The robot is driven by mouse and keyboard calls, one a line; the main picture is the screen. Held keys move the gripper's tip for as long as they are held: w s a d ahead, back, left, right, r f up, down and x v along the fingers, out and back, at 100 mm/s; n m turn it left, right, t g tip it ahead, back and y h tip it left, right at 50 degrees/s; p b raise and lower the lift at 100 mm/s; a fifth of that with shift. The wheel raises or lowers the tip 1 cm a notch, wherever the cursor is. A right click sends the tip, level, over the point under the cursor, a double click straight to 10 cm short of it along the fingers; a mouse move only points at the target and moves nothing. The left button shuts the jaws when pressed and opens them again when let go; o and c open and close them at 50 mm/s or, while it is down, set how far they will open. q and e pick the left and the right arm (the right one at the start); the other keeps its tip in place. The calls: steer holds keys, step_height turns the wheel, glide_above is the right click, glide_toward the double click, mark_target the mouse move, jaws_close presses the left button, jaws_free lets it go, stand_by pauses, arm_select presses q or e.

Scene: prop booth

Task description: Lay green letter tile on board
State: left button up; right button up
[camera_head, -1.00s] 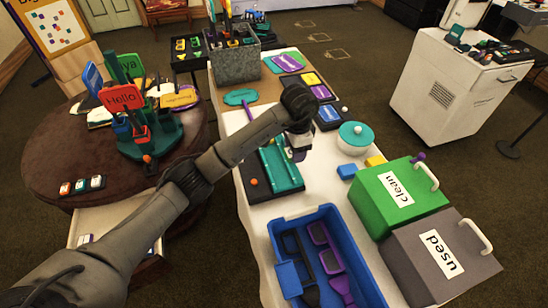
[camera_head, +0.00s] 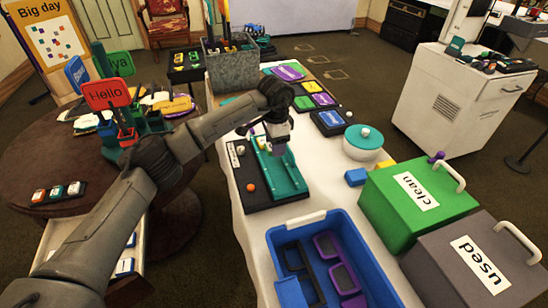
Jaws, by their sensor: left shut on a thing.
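My left gripper (camera_head: 280,150) is shut, pointing down over a long teal tray (camera_head: 286,178) on a black board (camera_head: 262,197). What is between its fingers merges with the teal behind, but I take it for the green letter tile. I cannot tell whether it touches the tray. A white label strip and an orange ball (camera_head: 250,187) are on the black board, left of the teal tray. Three small tiles, one with a green face (camera_head: 56,193), lie on the round brown table (camera_head: 40,160). My right gripper is out of view.
A blue crate (camera_head: 292,230) with frame-shaped props stands in front. A green "clean" box (camera_head: 385,210) and a grey "used" box (camera_head: 440,265) stand at right. A grey prop bin (camera_head: 232,68) stands behind.

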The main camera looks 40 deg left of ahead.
mark_target(274, 160)
arm_select(q)
steer(key=shift+w+a+f, duration=0.1)
steer(key=shift+a+f, duration=0.15)
steer(key=shift+a, duration=0.15)
steer(key=shift+f, duration=0.15)
step_height(274, 160, down, 4)
steer(key=b, duration=0.2)
steer(key=shift+b, duration=0.35)
steer(key=shift+r, duration=0.2)
steer(key=shift+f, duration=0.15)
steer(key=o, duration=0.9)
